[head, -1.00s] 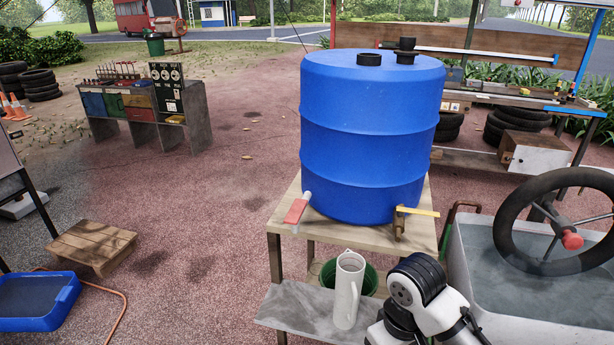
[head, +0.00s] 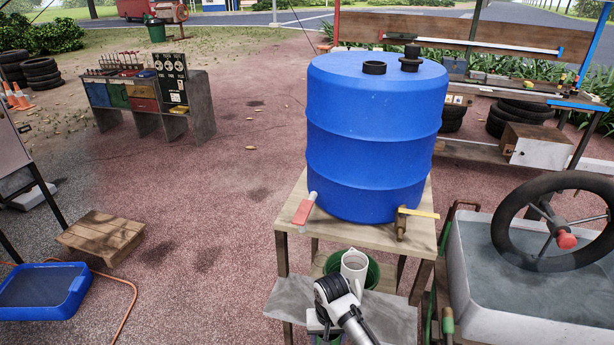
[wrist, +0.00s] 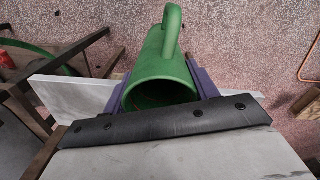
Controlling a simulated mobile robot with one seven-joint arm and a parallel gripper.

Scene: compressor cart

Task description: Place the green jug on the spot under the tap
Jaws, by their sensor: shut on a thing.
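The green jug (wrist: 166,62) is between the purple fingers of my gripper (wrist: 160,84) in the wrist view. Its open mouth faces the camera and its handle points up in the picture. In the head view my gripper (head: 325,328) is low, at the front of the grey shelf (head: 390,318), and my arm hides most of the jug. I cannot tell whether the jug touches the shelf. A tap with a red handle (head: 304,210) is at the barrel's lower left, and a brass tap with a yellow handle (head: 402,225) at its lower right. No marked spot is distinguishable.
The blue barrel (head: 374,140) rests on the wooden stand (head: 275,205) above the shelf. A water tub (head: 500,320) is at right.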

